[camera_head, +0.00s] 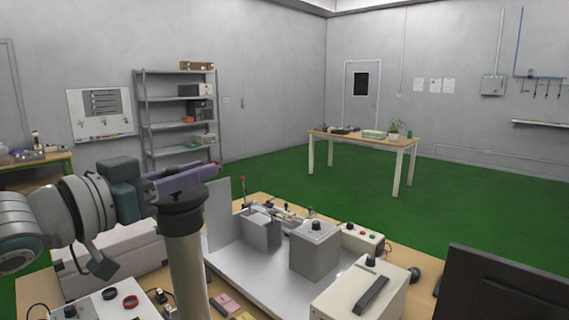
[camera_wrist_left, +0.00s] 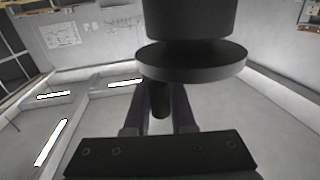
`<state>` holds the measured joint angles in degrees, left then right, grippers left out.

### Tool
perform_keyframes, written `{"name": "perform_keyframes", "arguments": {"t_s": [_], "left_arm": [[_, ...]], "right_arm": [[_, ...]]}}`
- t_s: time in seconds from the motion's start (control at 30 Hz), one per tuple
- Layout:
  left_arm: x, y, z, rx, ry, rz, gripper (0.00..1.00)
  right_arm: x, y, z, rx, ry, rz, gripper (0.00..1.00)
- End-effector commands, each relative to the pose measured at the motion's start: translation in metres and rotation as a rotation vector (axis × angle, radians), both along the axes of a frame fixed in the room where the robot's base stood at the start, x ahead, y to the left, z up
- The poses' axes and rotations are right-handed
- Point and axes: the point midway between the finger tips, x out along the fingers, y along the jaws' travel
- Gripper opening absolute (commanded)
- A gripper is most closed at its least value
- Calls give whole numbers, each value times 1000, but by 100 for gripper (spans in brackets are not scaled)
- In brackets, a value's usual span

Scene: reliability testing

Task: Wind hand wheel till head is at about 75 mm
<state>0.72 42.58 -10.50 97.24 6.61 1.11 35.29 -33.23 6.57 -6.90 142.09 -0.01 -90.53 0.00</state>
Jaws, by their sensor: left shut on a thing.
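A dark round hand wheel (camera_head: 181,202) sits on top of a grey upright column (camera_head: 188,265) in the front left of the head view. In the left wrist view the wheel (camera_wrist_left: 192,60) is a dark disc, and its short dark handle (camera_wrist_left: 160,103) stands between my two fingers. My left gripper (camera_head: 196,177), with purple fingers, is shut on this handle just above the wheel. It also shows in the left wrist view (camera_wrist_left: 161,92). I cannot make out the head or a millimetre scale. My right gripper is not in view.
On the bench stand a grey box with a knob (camera_head: 315,249), a grey fixture (camera_head: 261,232), a pale box with a black handle (camera_head: 345,297) and a button panel (camera_head: 364,238). A dark monitor (camera_head: 503,287) is at right.

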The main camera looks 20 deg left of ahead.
Motion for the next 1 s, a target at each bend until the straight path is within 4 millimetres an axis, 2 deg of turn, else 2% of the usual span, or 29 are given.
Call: {"name": "perform_keyframes", "arguments": {"t_s": [0.3,0.83,0.87,1.0], "left_arm": [[-3,1,0,4,-3,-133,0],[-4,0,1,-1,-2,-161,0],[-4,0,1,-1,-2,-161,24],[-4,-1,0,-1,-2,-161,40]], "right_arm": [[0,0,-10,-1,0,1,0],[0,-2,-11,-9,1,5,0],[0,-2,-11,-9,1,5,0],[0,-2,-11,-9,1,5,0]]}}
